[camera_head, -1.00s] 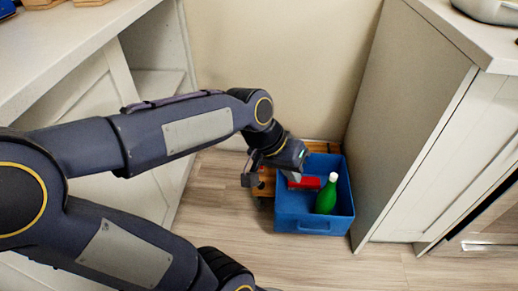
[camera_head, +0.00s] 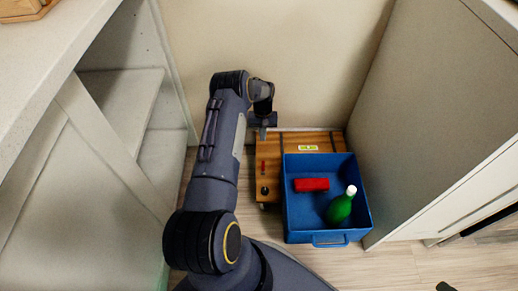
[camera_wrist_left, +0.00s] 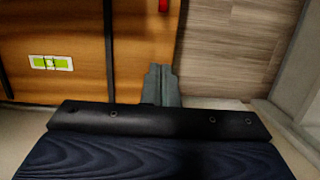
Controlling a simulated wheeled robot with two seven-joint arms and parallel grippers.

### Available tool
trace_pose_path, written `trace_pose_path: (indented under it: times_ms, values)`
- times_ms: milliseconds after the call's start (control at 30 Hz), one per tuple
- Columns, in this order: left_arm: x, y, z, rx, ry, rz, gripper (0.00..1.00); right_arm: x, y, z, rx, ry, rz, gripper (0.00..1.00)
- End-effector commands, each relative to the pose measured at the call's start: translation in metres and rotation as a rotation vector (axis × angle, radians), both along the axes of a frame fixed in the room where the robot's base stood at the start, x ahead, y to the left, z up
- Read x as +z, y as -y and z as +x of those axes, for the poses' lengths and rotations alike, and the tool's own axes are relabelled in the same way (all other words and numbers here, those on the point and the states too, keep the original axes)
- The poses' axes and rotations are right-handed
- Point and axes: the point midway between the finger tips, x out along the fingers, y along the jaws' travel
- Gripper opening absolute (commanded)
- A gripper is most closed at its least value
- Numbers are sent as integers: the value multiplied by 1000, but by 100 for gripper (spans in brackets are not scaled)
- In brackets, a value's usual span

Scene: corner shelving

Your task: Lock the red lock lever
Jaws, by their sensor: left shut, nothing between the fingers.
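The red lock lever (camera_head: 263,167) is a small red piece on the left part of a wooden case (camera_head: 268,148) on the floor. A red piece, apparently the lever, also shows at the top edge of the left wrist view (camera_wrist_left: 163,6). My left gripper (camera_head: 262,132) is at the far left corner of the case, beyond the lever and apart from it. In the left wrist view its fingers (camera_wrist_left: 161,84) are together and empty, with the case's edge and floor beneath. My right gripper is not seen.
A blue bin (camera_head: 330,238) holding a red block (camera_head: 311,184) and a green bottle (camera_head: 341,207) covers part of the case. A black knob (camera_head: 264,190) sits near the lever. Cabinets flank both sides, with a wall behind. Some floor is clear in front.

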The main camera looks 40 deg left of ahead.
Motion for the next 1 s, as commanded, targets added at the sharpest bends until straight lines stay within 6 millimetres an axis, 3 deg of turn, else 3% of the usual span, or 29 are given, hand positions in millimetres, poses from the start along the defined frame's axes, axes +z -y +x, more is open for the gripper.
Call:
trace_pose_path:
  times_ms: [467,933,1000]
  values:
    - [-12,1,-1,0,-2,-1,0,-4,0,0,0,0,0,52]
    - [-106,13,-15,1,-4,-2,0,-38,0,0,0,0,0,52]
    - [-95,17,-19,-1,-1,1,0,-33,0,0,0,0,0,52]
